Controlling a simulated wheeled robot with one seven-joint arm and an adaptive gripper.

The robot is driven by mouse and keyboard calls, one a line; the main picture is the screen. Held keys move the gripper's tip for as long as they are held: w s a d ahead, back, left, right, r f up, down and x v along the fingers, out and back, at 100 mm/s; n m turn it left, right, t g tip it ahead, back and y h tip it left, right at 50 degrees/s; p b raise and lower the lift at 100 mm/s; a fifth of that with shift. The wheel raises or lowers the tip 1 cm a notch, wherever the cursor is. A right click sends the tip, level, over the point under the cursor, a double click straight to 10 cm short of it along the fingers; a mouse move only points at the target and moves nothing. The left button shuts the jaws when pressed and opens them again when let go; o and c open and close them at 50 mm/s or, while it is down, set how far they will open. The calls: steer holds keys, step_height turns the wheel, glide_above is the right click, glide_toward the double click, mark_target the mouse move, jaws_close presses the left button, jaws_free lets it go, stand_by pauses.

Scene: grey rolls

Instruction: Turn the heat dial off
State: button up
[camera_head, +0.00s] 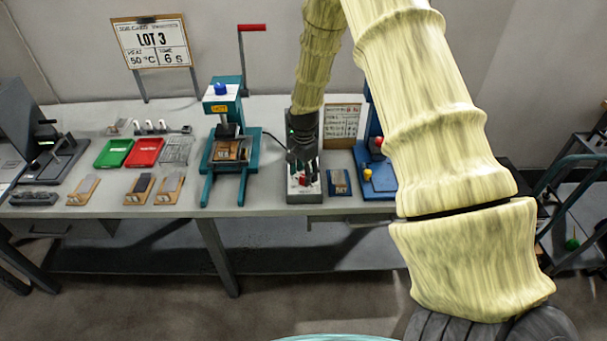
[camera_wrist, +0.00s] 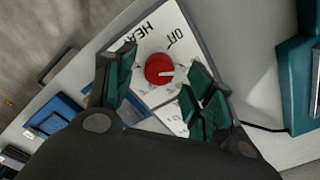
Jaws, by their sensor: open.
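The heat dial (camera_wrist: 158,69) is a round red knob with a white pointer line, on a pale panel (camera_wrist: 178,20) of a grey box (camera_head: 304,193). In the wrist view, the pointer points right, toward one finger, while the word OFF is above and right of the knob. Lettering beginning HEA is above it. My gripper (camera_wrist: 162,62) is open, its green-padded fingers on either side of the dial. Contact with the dial cannot be told. In the head view my gripper (camera_head: 302,166) is over the box and hides part of it.
A teal press (camera_head: 229,150) stands left of the box, with a cable between. A small blue block (camera_head: 340,183) and a blue stand (camera_head: 377,185) are close on the right. A note board (camera_head: 343,119) stands behind. Green (camera_head: 114,152) and red (camera_head: 145,152) trays lie further left.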

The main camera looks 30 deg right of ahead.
steer(key=shift+f, duration=0.85)
steer(key=c, duration=1)
steer(key=shift+n, duration=0.3)
steer(key=n, duration=0.5)
steer(key=shift+n+b, duration=0.3)
steer(key=shift+b, duration=0.1)
steer(key=n, duration=0.5)
steer(key=shift+s+n, duration=0.1)
steer(key=shift+n, duration=0.2)
steer(key=o, duration=1)
